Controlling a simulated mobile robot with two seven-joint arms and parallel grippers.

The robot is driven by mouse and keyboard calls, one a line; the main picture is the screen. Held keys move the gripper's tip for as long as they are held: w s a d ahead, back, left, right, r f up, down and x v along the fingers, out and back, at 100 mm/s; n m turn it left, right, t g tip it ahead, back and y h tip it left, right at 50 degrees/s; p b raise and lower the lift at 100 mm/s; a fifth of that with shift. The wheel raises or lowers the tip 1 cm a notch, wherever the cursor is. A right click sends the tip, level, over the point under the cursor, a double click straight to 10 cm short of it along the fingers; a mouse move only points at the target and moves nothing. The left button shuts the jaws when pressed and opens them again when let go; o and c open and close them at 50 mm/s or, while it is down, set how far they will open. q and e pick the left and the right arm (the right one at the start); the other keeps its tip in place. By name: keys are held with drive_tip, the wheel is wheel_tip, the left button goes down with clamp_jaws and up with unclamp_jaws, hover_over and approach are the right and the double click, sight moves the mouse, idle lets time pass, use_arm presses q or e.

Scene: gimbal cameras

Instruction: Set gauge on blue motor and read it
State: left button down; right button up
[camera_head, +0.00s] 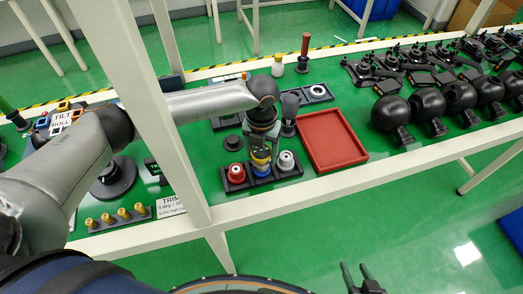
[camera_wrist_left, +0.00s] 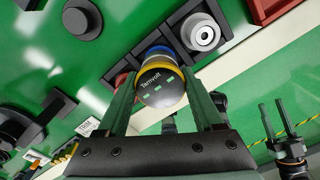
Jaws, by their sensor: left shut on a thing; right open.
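A round gauge (camera_wrist_left: 160,85) with a dark face marked "Tarnvolt", green marks and a yellow band is between the fingers of my left gripper (camera_wrist_left: 162,95). In the head view my left gripper (camera_head: 261,150) is shut on the gauge (camera_head: 261,160), right above the blue motor (camera_head: 262,171). In the left wrist view the blue motor (camera_wrist_left: 158,50) shows just behind the gauge, mostly hidden by it. I cannot tell whether the gauge is fully seated. My right gripper (camera_head: 362,281) is open and empty at the bottom, away from the bench.
The black rack (camera_head: 249,184) also holds a red motor (camera_head: 237,173) and a silver motor (camera_head: 286,160). A red tray (camera_head: 333,142) lies to its right. Several black spheres (camera_head: 391,114) stand further right. A white post (camera_head: 170,130) crosses in front of my left arm.

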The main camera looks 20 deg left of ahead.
sight(261, 151)
use_arm(q)
unclamp_jaws()
drive_tip(key=shift+f, duration=0.1)
wheel_tip(261, 151, up, 12)
drive_tip(key=shift+r, duration=0.25)
idle(0.3)
drive_tip(key=shift+f, duration=0.1)
idle(0.4)
